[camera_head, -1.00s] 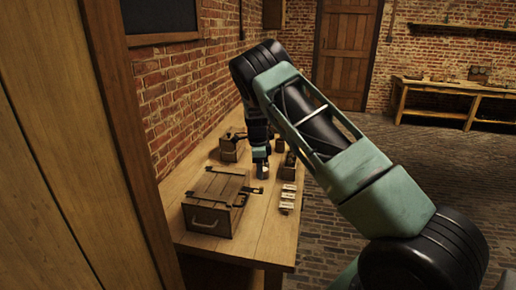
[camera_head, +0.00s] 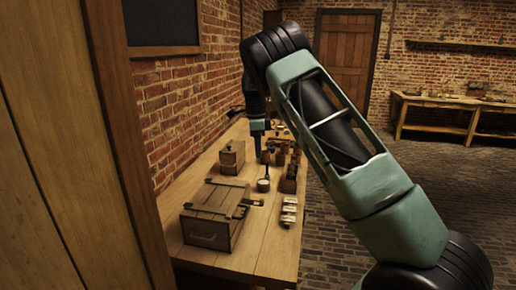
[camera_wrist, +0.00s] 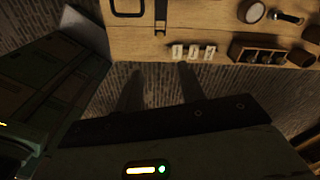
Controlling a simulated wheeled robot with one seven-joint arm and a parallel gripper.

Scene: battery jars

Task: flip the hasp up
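A wooden chest (camera_head: 208,233) with dark metal straps and a front handle sits at the near end of the workbench, its lid down. The dark hasp (camera_head: 250,203) sticks out from the chest's right side, roughly level. A dark metal strap (camera_wrist: 161,18) at the top of the wrist view is probably this hasp. My gripper (camera_head: 257,153) hangs fingers down over the bench, beyond the chest and well apart from the hasp. Its fingers are too small in the head view to show whether they are open. Nothing held can be made out.
A smaller wooden box (camera_head: 231,158) stands behind the chest by the brick wall. A round pale-topped jar (camera_head: 263,185), a dark rack (camera_head: 289,180) and white number cards (camera_head: 289,212) line the bench's right side. Bare wood lies in front of the cards.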

